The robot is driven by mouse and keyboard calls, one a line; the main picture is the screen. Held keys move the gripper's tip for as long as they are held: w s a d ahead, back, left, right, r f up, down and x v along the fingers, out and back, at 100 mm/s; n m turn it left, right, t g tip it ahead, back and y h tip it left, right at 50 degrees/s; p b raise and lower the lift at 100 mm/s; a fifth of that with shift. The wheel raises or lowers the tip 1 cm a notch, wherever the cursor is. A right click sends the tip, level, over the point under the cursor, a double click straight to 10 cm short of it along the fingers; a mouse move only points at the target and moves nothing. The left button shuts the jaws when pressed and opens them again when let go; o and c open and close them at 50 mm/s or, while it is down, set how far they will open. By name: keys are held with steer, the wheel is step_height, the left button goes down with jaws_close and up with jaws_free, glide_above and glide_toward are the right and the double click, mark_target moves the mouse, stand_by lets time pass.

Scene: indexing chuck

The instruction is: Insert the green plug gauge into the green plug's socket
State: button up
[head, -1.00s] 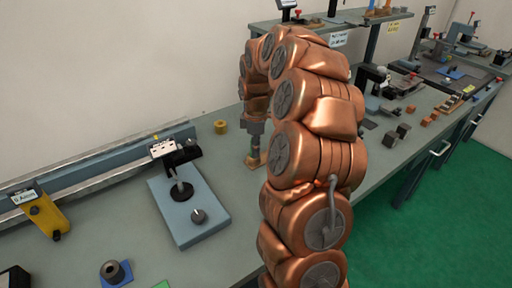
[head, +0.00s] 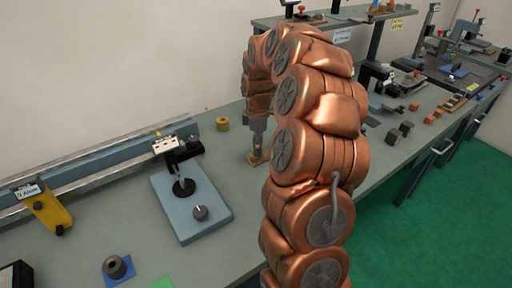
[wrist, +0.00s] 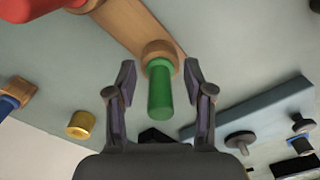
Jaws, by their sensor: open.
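The green plug gauge (wrist: 160,90) stands in a round wooden collar (wrist: 158,51) on a wooden strip (wrist: 138,24) in the wrist view. My gripper (wrist: 160,68) is open, with one finger on each side of the plug and a visible gap to both. In the head view a small bit of the green plug (head: 257,152) shows below my gripper. I cannot make out which opening is the green plug's socket.
A yellow ring (wrist: 81,124) and a blue piece in a wooden block (wrist: 13,98) lie left in the wrist view; a red object (wrist: 28,8) is upper left. A blue-grey plate (head: 188,209) with a post stands left on the bench. Bench behind the plate is partly clear.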

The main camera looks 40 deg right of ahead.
step_height(320, 180, up, 11)
steer(key=shift+w+f, duration=0.1)
steer(key=shift+r, duration=0.6)
steer(key=shift+a, duration=0.25)
steer(key=s+a+r+m, duration=0.1)
steer(key=s+a, duration=0.4)
steer(key=a, duration=0.5)
steer(key=s+a+f+m, duration=0.1)
steer(key=s+a+m, duration=0.1)
steer(key=s+a, duration=0.4)
steer(key=s+a+f+m+g, duration=0.1)
steer(key=s+a+f+m, duration=0.1)
steer(key=s+a, duration=0.4)
steer(key=s, duration=0.3)
steer(key=shift+s+m, duration=0.35)
steer(key=shift+m, duration=0.05)
steer(key=s+f+m, duration=0.1)
steer(key=s, duration=0.2)
steer(key=s+a+f+m, duration=0.1)
steer(key=s+f, duration=0.1)
steer(key=s, duration=0.2)
steer(key=s+a+f+m, duration=0.1)
steer(key=s, duration=0.2)
steer(key=shift+s+a+f+m+g, duration=0.2)
steer(key=shift+a+f+m+g, duration=0.1)
steer(key=shift+m+g, duration=0.1)
